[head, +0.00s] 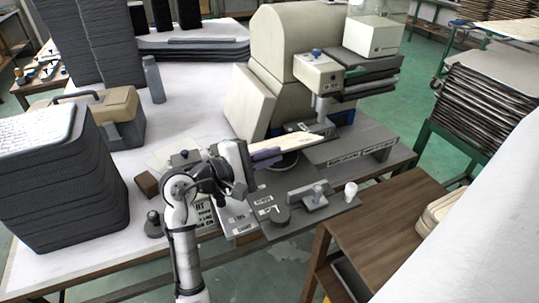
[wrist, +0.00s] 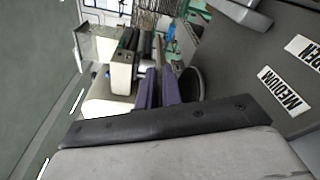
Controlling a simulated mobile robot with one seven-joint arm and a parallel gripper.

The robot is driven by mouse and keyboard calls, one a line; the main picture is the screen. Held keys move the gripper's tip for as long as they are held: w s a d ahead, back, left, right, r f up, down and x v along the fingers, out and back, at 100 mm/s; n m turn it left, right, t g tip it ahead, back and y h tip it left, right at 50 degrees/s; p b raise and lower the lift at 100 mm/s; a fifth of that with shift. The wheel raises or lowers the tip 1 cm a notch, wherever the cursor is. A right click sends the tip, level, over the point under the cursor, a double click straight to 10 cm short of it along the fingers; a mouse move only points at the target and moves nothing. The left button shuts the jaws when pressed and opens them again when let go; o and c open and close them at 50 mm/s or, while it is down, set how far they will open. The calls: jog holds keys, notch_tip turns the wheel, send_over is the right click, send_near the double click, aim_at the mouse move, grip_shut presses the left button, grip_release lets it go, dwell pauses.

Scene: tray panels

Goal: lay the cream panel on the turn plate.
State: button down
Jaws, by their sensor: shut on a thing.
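The cream panel (head: 292,141) shows in the head view as a pale, narrow shape, seen nearly edge-on in front of the machine. My gripper (head: 267,157) has purple fingers and is shut on its near end. The fingers also show in the wrist view (wrist: 158,90), close together; the panel is hard to make out there. The turn plate (head: 287,167) is a dark round disc low in front of the machine, partly hidden by my gripper and the panel. The panel appears above it; whether they touch I cannot tell.
The cream machine (head: 300,45) stands close behind the panel. A grey bench plate (head: 245,217) with labels and knobs lies in front. Dark tray stacks (head: 60,190) stand at left, and a brown side table (head: 375,225) at right.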

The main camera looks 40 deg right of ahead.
jog(key=c, duration=1.5)
grip_release()
jog(key=shift+r+b, duration=0.3)
jog(key=shift+r, duration=9.75)
